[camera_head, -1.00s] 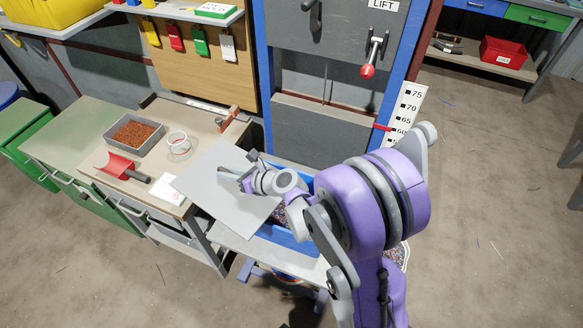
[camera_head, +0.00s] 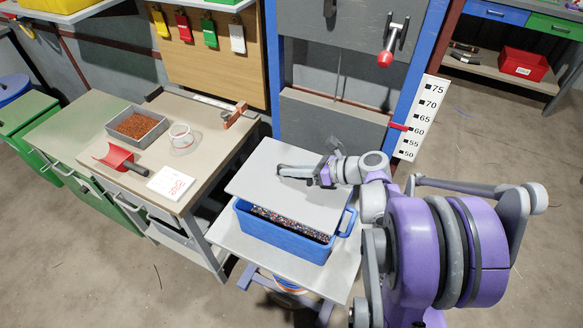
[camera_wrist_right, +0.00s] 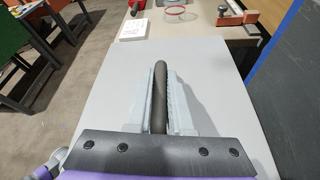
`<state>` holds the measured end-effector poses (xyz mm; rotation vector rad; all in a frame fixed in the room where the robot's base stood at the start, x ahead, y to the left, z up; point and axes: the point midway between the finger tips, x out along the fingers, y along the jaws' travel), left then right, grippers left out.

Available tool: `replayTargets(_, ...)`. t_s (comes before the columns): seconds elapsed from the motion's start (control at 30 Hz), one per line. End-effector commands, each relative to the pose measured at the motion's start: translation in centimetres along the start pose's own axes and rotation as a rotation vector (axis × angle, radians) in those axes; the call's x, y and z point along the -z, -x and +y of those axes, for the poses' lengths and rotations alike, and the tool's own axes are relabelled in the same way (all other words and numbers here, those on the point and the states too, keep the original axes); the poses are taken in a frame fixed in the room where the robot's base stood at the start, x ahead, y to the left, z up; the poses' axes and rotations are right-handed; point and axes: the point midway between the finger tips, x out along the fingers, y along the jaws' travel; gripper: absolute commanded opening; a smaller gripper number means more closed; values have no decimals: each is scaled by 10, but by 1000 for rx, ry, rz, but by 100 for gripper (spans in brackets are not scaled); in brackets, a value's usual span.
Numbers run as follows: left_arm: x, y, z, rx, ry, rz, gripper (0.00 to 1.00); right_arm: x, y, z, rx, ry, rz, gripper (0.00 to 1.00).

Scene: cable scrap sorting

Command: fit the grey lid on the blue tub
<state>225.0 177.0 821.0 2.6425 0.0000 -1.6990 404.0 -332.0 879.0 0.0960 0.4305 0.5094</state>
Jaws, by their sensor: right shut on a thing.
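The grey lid (camera_head: 287,203) is a flat square sheet with a dark bar handle (camera_wrist_right: 160,112). My right gripper (camera_head: 300,174) is shut on this handle; in the right wrist view its two pale fingers (camera_wrist_right: 160,95) lie on either side of the bar. The lid is above the blue tub (camera_head: 284,241), looks slightly tilted, and covers most of its opening. A strip of dark, multicoloured scraps (camera_head: 290,222) shows below the lid's front edge. The lid reaches past the tub's back left; contact with the rim cannot be told. My left gripper is not in view.
The tub stands on a pale table (camera_head: 232,238). A workbench (camera_head: 200,147) at left carries a grey tray of brown granules (camera_head: 138,126), a red scoop (camera_head: 116,158), a clear ring-shaped container (camera_head: 180,137) and a white card (camera_head: 171,183). A blue-framed lift (camera_head: 272,70) stands behind.

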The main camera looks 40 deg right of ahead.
Motion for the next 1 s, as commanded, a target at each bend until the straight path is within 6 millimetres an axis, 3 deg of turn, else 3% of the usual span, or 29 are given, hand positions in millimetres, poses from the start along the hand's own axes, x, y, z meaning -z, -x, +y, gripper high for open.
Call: replayTargets(1.0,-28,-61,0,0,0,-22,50,71,-30,-15,0,-1,-1,0)
